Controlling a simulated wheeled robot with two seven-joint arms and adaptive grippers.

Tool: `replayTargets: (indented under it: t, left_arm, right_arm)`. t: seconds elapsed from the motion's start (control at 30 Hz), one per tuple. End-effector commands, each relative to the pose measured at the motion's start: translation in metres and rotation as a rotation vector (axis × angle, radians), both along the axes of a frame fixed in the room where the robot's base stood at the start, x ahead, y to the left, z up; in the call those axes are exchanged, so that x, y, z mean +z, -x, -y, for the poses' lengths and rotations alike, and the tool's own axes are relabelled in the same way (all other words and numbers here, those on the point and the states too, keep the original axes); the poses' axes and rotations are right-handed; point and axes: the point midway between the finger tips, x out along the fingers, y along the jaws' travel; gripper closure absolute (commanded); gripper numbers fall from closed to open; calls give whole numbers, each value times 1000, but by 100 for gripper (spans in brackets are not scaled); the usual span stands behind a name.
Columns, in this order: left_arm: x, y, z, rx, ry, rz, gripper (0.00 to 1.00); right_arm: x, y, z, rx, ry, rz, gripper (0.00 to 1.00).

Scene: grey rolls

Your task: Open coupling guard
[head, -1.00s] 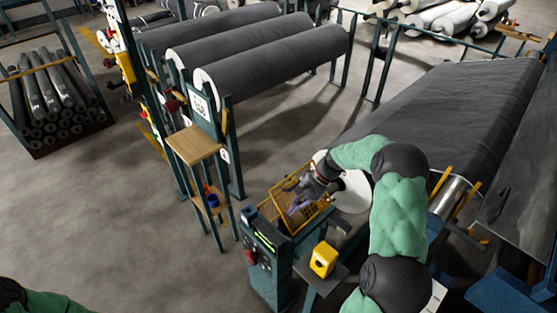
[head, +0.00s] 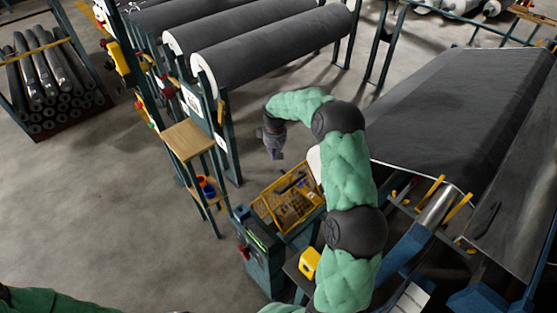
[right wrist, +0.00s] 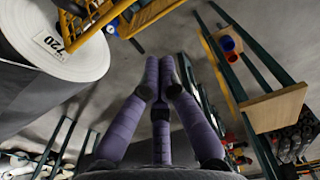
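The coupling guard (head: 268,212) is a yellow frame with mesh, at the centre of the head view beside the control post. Grey machine parts show at its upper right; I cannot tell how far its lid stands open. Part of its yellow frame also shows at the top of the right wrist view (right wrist: 98,14). My right gripper (head: 275,154) hangs apart from the guard, beyond it toward the rolls. In the right wrist view its purple fingers (right wrist: 159,62) come together at the tips with nothing between them. My left gripper is out of view; only a green sleeve shows.
A control post (head: 262,255) and a yellow box (head: 309,262) stand in front of the guard. A stand with a wooden shelf (head: 187,139) is to the left. Grey rolls (head: 275,50) lie behind, and a large grey sheet (head: 460,110) is on the right.

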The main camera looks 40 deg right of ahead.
Motion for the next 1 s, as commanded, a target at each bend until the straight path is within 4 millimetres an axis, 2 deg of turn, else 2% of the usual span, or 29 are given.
replayTargets:
  t: [0.17,0.73,0.8,1.0]
  left_arm:
    - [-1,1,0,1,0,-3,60]
    - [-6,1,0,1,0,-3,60]
    - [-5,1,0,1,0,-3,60]
    - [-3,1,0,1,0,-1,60]
  right_arm:
    - [-10,-1,0,4,3,0,100]
    - [-102,0,0,2,1,-1,100]
    - [-92,6,2,1,4,3,100]
    - [-79,21,3,1,4,3,100]
